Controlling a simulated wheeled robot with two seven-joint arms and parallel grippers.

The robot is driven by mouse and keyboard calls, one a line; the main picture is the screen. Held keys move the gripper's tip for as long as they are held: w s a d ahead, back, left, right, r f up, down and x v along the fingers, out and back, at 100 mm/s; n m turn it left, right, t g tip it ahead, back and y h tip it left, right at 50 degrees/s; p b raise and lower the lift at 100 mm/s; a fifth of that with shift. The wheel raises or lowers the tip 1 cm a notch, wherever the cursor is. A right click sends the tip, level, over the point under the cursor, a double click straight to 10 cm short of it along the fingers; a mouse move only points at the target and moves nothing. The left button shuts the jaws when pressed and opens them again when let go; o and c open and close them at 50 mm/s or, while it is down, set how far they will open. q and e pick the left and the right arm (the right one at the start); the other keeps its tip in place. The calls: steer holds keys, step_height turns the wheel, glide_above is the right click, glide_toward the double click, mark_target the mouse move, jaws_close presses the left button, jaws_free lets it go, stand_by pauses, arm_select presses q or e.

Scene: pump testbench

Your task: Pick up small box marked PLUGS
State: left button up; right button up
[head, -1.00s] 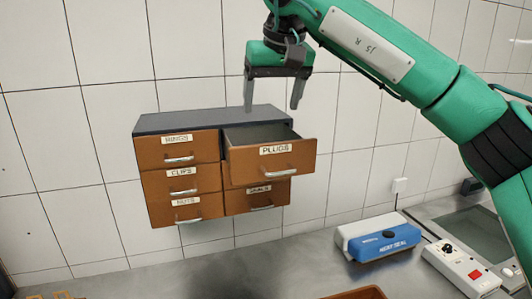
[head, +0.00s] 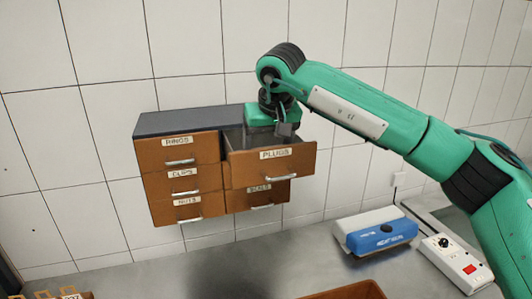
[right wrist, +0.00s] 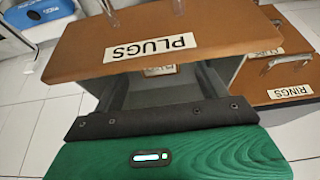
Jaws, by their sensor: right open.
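The drawer marked PLUGS (head: 295,167) is pulled out at the top right of the brown cabinet in the head view. Its front also shows in the right wrist view (right wrist: 225,40). Inside it, just below the drawer front's edge in the right wrist view, is a small brown thing with a white label (right wrist: 160,71), probably the small box; its label is only partly visible. My right gripper (head: 270,130) reaches down into the open drawer, open. My left gripper is not in view.
The wall cabinet (head: 175,125) has other closed drawers, including RINGS (head: 178,155) and CLIPS (head: 190,187). A blue and white device (head: 378,236) and a white box with a red button (head: 458,265) stand on the grey counter (head: 225,268) below. An orange-brown tray (head: 345,291) shows at the bottom edge.

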steer(key=shift+x, duration=1.3)
steer(key=shift+r, duration=0.15)
steer(key=shift+c, duration=0.9)
steer(key=c, duration=0.9)
steer(key=shift+o, duration=0.2)
